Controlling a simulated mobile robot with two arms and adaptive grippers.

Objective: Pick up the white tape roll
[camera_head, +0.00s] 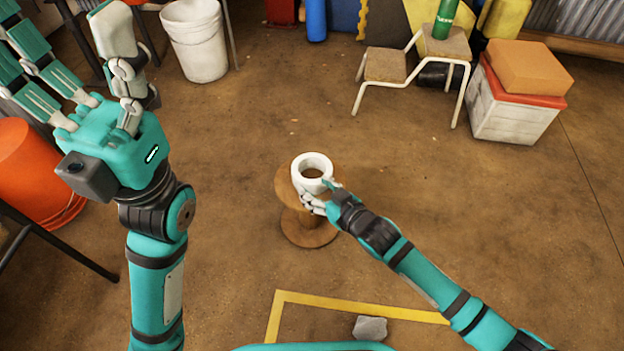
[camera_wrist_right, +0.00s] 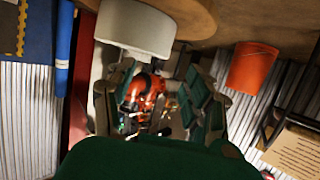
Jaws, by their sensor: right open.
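The white tape roll (camera_head: 312,160) lies flat on top of a small brown wooden spool (camera_head: 287,195) on the floor, with its hole facing up. It also shows at the top of the right wrist view (camera_wrist_right: 135,30). My right gripper (camera_head: 314,195) is open at the near right side of the roll, its fingers close to the roll's edge. I cannot tell whether they touch it. In the right wrist view its open fingers (camera_wrist_right: 160,105) reach toward the roll with nothing held between them. My left gripper (camera_head: 75,75) is raised at the far left, fingers spread and empty.
An orange bucket (camera_head: 38,165) stands at the left and a white bucket (camera_head: 197,45) at the back. A grey stone (camera_head: 370,328) lies near yellow floor tape (camera_head: 345,306). Floor around the spool is clear.

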